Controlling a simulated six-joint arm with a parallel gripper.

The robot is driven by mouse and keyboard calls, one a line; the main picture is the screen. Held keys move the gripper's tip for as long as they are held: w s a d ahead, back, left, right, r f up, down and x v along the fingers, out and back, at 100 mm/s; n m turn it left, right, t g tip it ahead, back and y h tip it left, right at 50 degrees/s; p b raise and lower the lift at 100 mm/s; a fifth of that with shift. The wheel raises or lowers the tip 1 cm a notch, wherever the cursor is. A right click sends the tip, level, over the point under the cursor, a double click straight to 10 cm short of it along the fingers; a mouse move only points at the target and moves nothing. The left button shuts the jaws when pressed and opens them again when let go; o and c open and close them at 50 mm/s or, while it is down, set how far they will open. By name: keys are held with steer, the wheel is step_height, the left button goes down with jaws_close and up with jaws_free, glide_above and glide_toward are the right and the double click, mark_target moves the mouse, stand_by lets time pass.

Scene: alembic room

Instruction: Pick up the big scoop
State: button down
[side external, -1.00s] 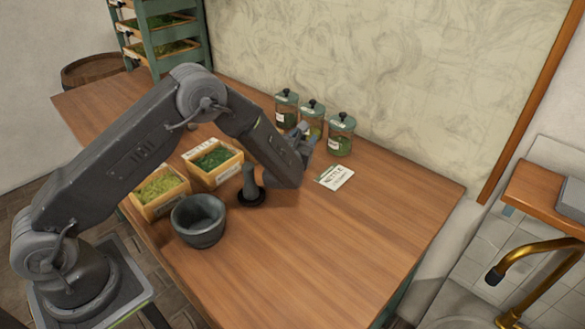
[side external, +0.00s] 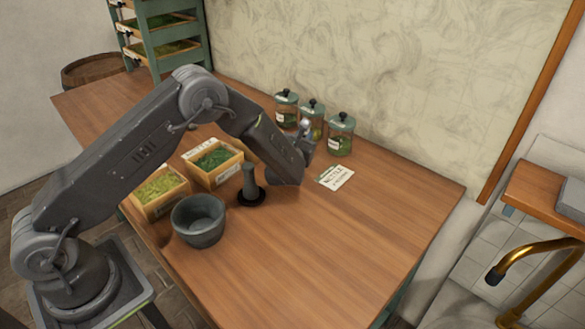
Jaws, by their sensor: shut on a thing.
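My gripper (side external: 304,141) is at the end of the arm, over the back of the wooden table, just in front of the glass jars. It is shut on a small silvery thing (side external: 305,125), which seems to be the big scoop. Only a little of it shows above the gripper; its bowl and handle cannot be told apart. The arm's last link hides the rest and the tabletop just below it.
Several lidded jars (side external: 341,135) stand behind the gripper. A nettle card (side external: 334,177) lies to its right. A pestle on a dark round base (side external: 250,197), a grey mortar (side external: 199,221) and two herb boxes (side external: 213,166) stand left. The table's right front (side external: 330,250) is clear.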

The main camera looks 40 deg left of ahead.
stand_by(0.4)
steer(key=s+a+r, duration=0.6)
steer(key=a+r, duration=0.3)
steer(key=r, duration=0.2)
steer(key=shift+s+a, duration=0.2)
steer(key=shift+a, duration=0.2)
steer(key=shift+r, duration=0.1)
steer(key=s+d+r+m+t+h, duration=0.1)
steer(key=s+d+r+m+h, duration=0.3)
steer(key=s+d+r, duration=0.7)
steer(key=shift+s+d+h, duration=0.6)
steer(key=shift+s+h, duration=0.4)
steer(key=shift+h, duration=0.2)
